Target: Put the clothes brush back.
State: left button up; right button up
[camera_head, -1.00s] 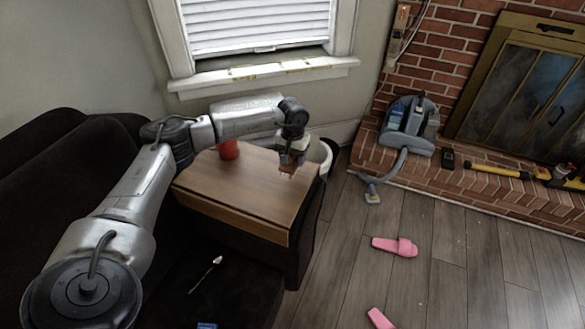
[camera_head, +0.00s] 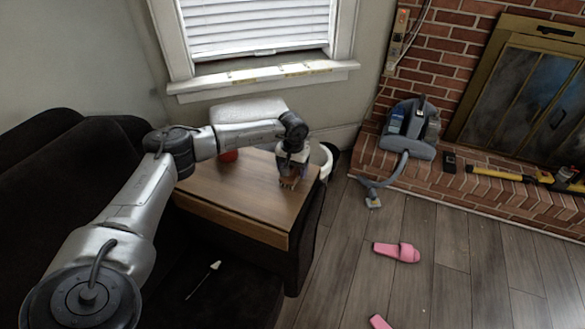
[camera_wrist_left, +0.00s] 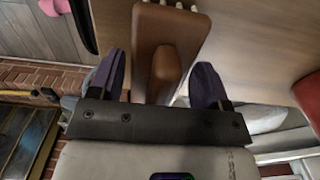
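The clothes brush (camera_head: 289,183) is brown wood with pale bristles, at the right part of the small wooden side table (camera_head: 230,192). My left gripper (camera_head: 291,170) is over it, pointing down. In the left wrist view the brush (camera_wrist_left: 187,30) lies ahead of and between the two dark fingers (camera_wrist_left: 160,78), with its narrower part nearest the gripper. The fingers are apart, with visible gaps on both sides of that part. I cannot tell whether the brush rests fully on the table. My right gripper is not in view.
A red cylinder (camera_head: 229,156) stands at the table's back, partly hidden by my left arm. A white bin (camera_head: 327,160) is beside the table. The black sofa (camera_head: 60,180) is left. Pink slippers (camera_head: 397,252) and a vacuum cleaner (camera_head: 410,130) are right. The table's front is clear.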

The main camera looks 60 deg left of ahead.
pick_arm(q)
jog(key=shift+o, duration=0.6)
jog(key=shift+r, duration=0.1)
